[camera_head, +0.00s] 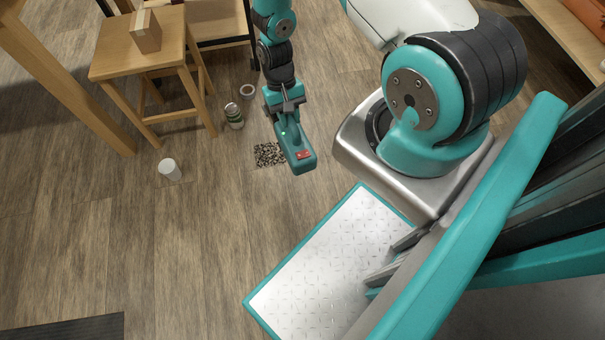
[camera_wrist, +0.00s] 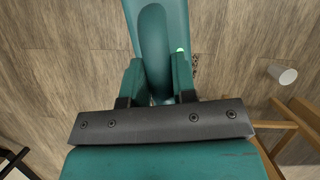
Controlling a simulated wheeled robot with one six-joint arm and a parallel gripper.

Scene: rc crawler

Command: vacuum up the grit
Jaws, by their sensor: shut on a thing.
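A dark speckled patch of grit (camera_head: 268,154) lies on the wood floor in the head view. A teal hand vacuum (camera_head: 299,154) with a red panel and a small lit green light is held just over the right side of the patch. My gripper (camera_head: 286,112) is shut on the vacuum. In the wrist view my gripper (camera_wrist: 157,88) grips the vacuum (camera_wrist: 157,40), and a little grit (camera_wrist: 195,66) shows beside it. Part of the patch is hidden by the vacuum. I cannot tell whether its nozzle touches the floor.
A wooden stool (camera_head: 150,45) with a cardboard box (camera_head: 145,31) stands at upper left. A can (camera_head: 234,115), a roll of tape (camera_head: 247,91) and a white cup (camera_head: 169,169) are on the floor nearby. A dark mat (camera_head: 65,328) lies at lower left. Floor below the grit is clear.

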